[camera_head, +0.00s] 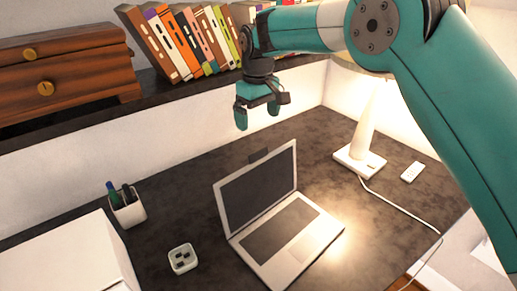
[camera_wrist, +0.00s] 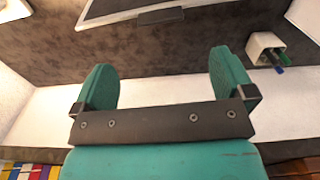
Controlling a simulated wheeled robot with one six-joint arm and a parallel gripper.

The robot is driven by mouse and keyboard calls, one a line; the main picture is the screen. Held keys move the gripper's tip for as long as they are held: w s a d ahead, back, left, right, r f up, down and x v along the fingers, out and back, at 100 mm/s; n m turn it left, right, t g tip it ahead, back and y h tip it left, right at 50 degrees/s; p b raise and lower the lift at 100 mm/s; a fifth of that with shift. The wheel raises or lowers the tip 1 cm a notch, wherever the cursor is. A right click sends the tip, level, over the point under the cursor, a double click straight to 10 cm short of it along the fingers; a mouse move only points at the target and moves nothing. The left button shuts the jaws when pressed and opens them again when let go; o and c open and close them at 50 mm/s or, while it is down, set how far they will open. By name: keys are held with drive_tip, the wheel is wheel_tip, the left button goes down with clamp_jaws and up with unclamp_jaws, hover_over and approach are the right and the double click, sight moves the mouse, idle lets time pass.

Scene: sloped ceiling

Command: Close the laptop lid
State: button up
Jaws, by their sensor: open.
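A silver laptop (camera_head: 283,238) stands on the dark desk with its lid (camera_head: 258,187) raised, leaning slightly back, and its keyboard side facing the viewer's lower right. My gripper (camera_head: 258,117) is above and behind the lid, near the wall, apart from the laptop. In the wrist view my gripper (camera_wrist: 160,88) shows two teal fingers spread wide with nothing between them. The laptop's lid edge (camera_wrist: 135,10) shows at the top of that view, beyond the fingers.
A lamp (camera_head: 362,158) stands right of the laptop, its cable running along the desk (camera_head: 320,150), near a white remote (camera_head: 412,172). A pen cup (camera_head: 128,211) and small white dish (camera_head: 183,259) are left. A shelf with books (camera_head: 190,42) and wooden drawers (camera_head: 65,75) is behind.

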sight(258, 150)
wheel_tip(258, 150, down, 12)
drive_tip(key=p, duration=0.3)
drive_tip(key=shift+r, duration=0.2)
drive_tip(key=c, duration=1.3)
